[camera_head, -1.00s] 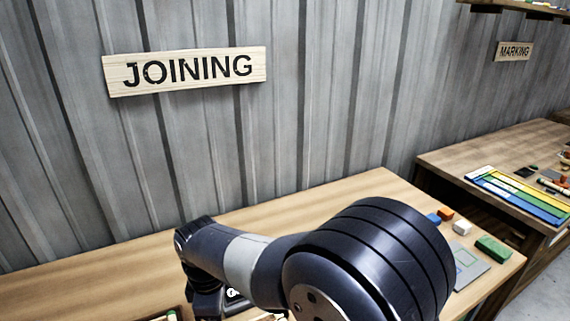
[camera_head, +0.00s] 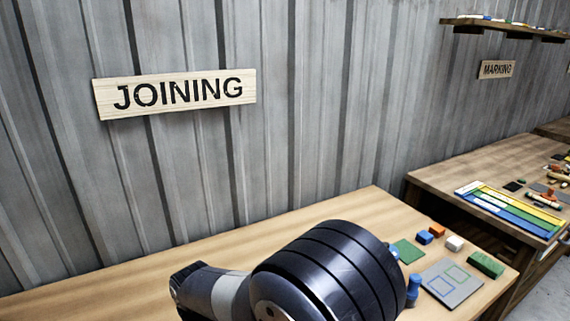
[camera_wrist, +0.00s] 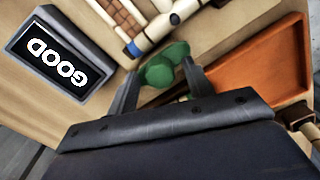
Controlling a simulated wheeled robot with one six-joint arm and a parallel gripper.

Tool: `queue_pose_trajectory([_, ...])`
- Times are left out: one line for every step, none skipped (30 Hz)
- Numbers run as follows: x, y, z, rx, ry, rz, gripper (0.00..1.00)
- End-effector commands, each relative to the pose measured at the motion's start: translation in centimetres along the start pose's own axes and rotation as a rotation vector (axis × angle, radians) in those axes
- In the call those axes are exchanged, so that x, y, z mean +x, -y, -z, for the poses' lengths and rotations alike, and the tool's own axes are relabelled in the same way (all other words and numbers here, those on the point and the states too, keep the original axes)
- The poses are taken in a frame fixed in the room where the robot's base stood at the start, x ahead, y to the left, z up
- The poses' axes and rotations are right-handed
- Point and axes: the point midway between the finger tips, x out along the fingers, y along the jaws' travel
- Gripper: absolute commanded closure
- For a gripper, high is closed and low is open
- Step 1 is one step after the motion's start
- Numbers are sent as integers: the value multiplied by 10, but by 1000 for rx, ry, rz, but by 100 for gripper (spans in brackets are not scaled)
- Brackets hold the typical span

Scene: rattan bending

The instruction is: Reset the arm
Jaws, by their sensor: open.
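My arm shows in the head view at the bottom middle, bent over the JOINING bench (camera_head: 130,275); its end is out of sight there. In the wrist view my gripper (camera_wrist: 160,70) has its two fingers spread apart. A rounded green thing (camera_wrist: 165,68) shows between and beyond the fingertips; I cannot tell whether it touches them. An orange tray (camera_wrist: 262,62) lies to the right of the fingers. A dark-framed display reading GOOD (camera_wrist: 50,60) is to the left.
Pale rods with a blue band (camera_wrist: 150,38) lie beyond the fingers. On the bench's right are a grey plate with outlined squares (camera_head: 450,285), a green block (camera_head: 486,265), a white block (camera_head: 454,243) and a green mat (camera_head: 408,250). The MARKING bench (camera_head: 440,178) stands farther right.

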Motion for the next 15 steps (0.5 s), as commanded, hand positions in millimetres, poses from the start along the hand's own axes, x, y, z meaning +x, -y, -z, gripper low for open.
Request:
queue_pose_trajectory([-3, 0, 0, -16, -2, -2, 51])
queue_pose_trajectory([-9, -1, 1, -14, -3, -3, 51])
queue_pose_trajectory([-16, -1, 1, -13, -4, -5, 51])
queue_pose_trajectory([-21, -1, 1, -13, -3, -4, 51])
queue_pose_trajectory([-27, -1, 1, -13, -4, -5, 51])
queue_pose_trajectory([-36, -1, 1, -13, -4, -5, 51])
queue_pose_trajectory([-41, -1, 1, -13, -4, -5, 51])
queue_pose_trajectory([-47, -1, 1, -13, -4, -5, 51])
queue_pose_trajectory([-56, -1, 1, -13, -4, -5, 51])
queue_pose_trajectory([-62, -1, 1, -13, -4, -5, 51])
queue_pose_trajectory([-68, -1, 1, -13, -3, -4, 51])
queue_pose_trajectory([-76, -1, 1, -13, -4, -5, 51])
queue_pose_trajectory([-82, -1, 1, -13, -4, -5, 51])
queue_pose_trajectory([-88, -1, 0, -13, -3, -4, 51])
queue_pose_trajectory([-96, -1, 1, -13, -3, -4, 51])
